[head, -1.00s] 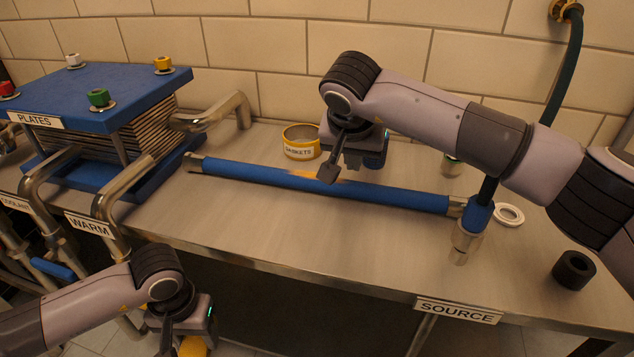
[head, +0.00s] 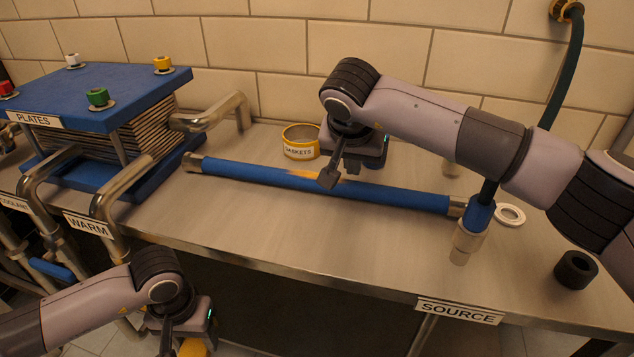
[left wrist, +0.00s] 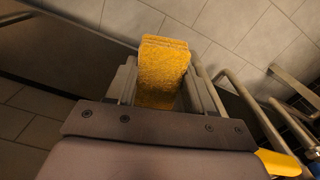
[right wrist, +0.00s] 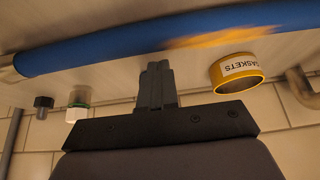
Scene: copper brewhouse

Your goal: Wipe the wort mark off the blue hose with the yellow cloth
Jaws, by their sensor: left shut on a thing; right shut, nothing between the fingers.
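The blue hose (head: 400,197) lies across the metal bench and crosses the top of the right wrist view (right wrist: 100,45). Its tan-orange wort mark (head: 310,176) is near the middle, partly hidden by my right gripper in the head view but plain in the right wrist view (right wrist: 220,37). My right gripper (head: 327,182) is shut and empty, beside the mark; I cannot tell whether it touches the hose. My left gripper (head: 180,342) is shut on the folded yellow cloth (left wrist: 163,65), low in front of the bench; only a bit of cloth shows in the head view (head: 194,347).
A yellow gaskets tin (head: 300,142) stands behind the hose. The blue plate stack (head: 100,95) and bent steel pipes (head: 120,185) are at left. A white ring (head: 510,215) and black ring (head: 576,270) lie at right. The bench front (head: 300,240) is clear.

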